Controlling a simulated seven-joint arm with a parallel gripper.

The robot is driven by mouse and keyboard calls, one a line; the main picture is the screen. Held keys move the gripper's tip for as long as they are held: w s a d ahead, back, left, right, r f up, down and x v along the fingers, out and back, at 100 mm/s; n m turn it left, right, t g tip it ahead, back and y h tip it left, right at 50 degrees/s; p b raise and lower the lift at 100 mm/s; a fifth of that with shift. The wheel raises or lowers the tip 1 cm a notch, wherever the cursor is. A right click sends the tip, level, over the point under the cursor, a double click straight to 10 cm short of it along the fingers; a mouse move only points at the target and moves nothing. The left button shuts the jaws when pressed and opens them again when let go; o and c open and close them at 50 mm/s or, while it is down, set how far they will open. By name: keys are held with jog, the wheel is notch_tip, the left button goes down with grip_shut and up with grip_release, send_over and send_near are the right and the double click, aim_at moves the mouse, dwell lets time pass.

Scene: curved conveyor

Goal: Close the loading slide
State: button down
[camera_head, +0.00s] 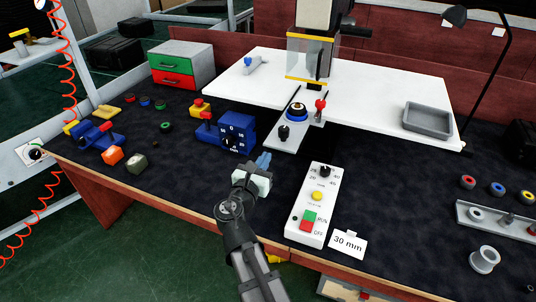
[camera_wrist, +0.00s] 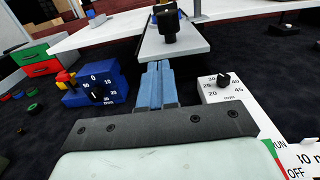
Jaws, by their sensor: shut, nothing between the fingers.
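The loading slide (camera_head: 305,131) is a light grey plate that sticks out from the front of the white machine table, below the press head. A black knob (camera_head: 283,132) stands on its near end, and a dark round piece with a blue and yellow ring (camera_head: 297,112) sits farther back on it. In the wrist view the slide (camera_wrist: 185,47) and its black knob (camera_wrist: 168,27) are straight ahead. My gripper (camera_head: 264,159) has blue fingers, shut and empty, just in front of the slide's near end. The fingertips (camera_wrist: 158,68) appear below the plate's front edge in the wrist view; contact cannot be told.
A white control box (camera_head: 312,210) stands right of my gripper, with a "30 mm" card (camera_head: 347,243) beside it. A blue dial block (camera_head: 237,134) is to the left. A red-knobbed lever (camera_head: 320,104) stands right of the slide. Dark mat lies free between them.

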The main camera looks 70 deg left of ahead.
aim_at(298, 123)
jog(key=v, duration=1)
jog(key=w+d+r+m+t+h, duration=0.1)
jog(key=w+r+m+h, duration=0.15)
jog(key=w, duration=0.85)
jog(key=w+d+r+m+t+h, duration=0.1)
jog(key=w+r+m+h, duration=0.2)
jog(key=w, duration=0.8)
jog(key=shift+s+a+f+n+g+y, duration=0.6)
jog(key=shift+s+a+n+g+y, duration=0.95)
jog(key=shift+a+n+g, duration=1)
jog(key=w+r+x, duration=0.1)
jog(key=x, duration=1.2)
jog(key=shift+t, duration=0.35)
jog(key=shift+r, duration=0.1)
